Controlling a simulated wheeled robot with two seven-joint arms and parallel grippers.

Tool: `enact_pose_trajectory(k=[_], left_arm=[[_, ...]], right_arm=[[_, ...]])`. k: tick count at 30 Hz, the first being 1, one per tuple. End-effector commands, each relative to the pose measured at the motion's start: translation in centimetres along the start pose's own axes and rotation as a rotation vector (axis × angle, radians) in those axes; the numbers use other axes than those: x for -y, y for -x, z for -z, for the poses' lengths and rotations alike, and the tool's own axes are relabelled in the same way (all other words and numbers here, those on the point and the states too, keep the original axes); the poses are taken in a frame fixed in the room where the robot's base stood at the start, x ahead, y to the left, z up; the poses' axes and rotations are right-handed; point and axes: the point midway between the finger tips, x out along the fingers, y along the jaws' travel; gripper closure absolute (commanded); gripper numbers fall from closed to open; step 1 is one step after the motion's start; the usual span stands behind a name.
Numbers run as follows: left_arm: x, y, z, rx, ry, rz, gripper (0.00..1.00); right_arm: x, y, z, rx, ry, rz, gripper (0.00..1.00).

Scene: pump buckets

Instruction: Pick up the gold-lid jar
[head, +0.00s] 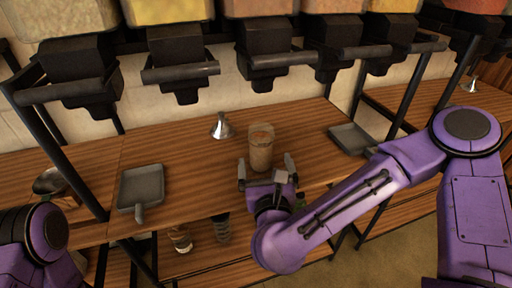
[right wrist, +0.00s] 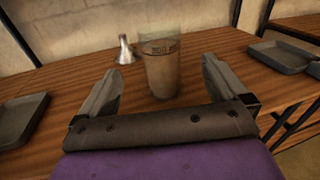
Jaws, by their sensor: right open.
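In the wrist view the jar shows between the two fingers, with no visible contact. My left gripper is out of view; only part of that arm shows at the lower left.
A metal funnel (head: 221,127) stands left of the jar. Grey trays lie at left (head: 142,186) and right (head: 350,138) on the counter (head: 300,130). Dispensers on a black rail (head: 270,58) hang above. More jars (head: 180,238) stand on the lower shelf. A metal bowl (head: 48,182) sits far left.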

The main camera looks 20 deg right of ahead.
Motion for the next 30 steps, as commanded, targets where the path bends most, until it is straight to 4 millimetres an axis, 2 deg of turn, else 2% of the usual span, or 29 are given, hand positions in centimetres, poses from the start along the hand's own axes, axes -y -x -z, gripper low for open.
enact_pose_trajectory(k=[3,6,11,18,21,27,28,30], left_arm=[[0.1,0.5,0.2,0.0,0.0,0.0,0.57],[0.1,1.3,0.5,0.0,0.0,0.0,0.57],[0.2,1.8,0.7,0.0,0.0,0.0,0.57],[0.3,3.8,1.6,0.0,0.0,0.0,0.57],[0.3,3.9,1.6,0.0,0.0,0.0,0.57],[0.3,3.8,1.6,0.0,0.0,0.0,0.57],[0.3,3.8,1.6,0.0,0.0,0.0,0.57],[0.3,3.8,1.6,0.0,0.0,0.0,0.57]], right_arm=[[0.6,-1.5,-1.5,0.022,-0.091,0.028,0.0],[0.6,-3.5,-1.6,0.02,-0.087,0.027,0.0],[0.5,-5.5,-1.5,0.019,-0.083,0.023,0.0],[0.4,-9.5,-1.7,0.018,-0.078,0.022,0.0],[0.3,-10.5,-1.5,0.019,-0.08,0.021,0.0],[0.3,-10.6,-1.4,0.019,-0.079,0.019,0.0],[0.3,-10.6,-1.4,0.019,-0.079,0.019,0.04],[0.3,-10.6,-1.4,0.019,-0.078,0.019,0.26]])
